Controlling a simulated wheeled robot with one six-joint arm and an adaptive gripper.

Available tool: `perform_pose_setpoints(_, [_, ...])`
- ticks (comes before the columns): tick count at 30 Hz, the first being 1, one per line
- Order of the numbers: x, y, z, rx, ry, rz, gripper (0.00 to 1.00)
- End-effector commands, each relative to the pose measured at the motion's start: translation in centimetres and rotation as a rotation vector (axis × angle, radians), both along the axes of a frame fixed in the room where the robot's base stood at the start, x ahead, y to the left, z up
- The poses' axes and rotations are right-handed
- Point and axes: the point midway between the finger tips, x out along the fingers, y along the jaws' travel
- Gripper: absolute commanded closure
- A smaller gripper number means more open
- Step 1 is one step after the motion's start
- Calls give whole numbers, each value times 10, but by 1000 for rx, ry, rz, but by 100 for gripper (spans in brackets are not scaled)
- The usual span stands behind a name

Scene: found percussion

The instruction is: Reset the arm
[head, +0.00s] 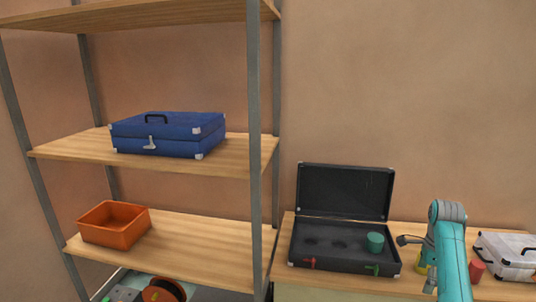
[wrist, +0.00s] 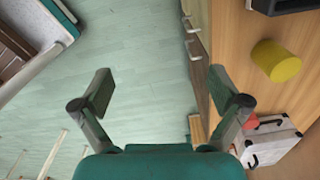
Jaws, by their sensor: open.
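My gripper (wrist: 164,92) is open and empty in the wrist view, its two fingers spread wide over the pale green floor. The right finger overlaps the edge of the wooden counter in that view. Nothing is between the fingers.
The open black case (head: 342,258) holds a teal cylinder (head: 375,242). A yellow cylinder (wrist: 276,61), a red cylinder (head: 477,270) and a white case (head: 507,254) are on the counter. The shelf at left holds a blue case (head: 168,134) and an orange bin (head: 113,224).

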Motion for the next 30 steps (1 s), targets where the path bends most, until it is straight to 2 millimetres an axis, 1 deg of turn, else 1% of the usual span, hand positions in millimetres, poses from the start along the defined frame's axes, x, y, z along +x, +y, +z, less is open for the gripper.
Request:
perform_pose_setpoints(5, [-1, 6, -16, -7, -13, 26, 2])
perform_pose_setpoints(11, [-3, 14, -40, -20, -37, 68, 2])
perform_pose_setpoints(17, [-7, 29, -75, -39, -72, 133, 2])
perform_pose_setpoints(20, [-11, 38, -96, -52, -95, 175, 2])
perform_pose_setpoints(23, [-17, 51, -124, -71, -123, 230, 2])
perform_pose_setpoints(27, [-34, 76, -172, -108, -177, 334, 2])
perform_pose_setpoints(30, [-50, 95, -203, -141, -219, 414, 2])
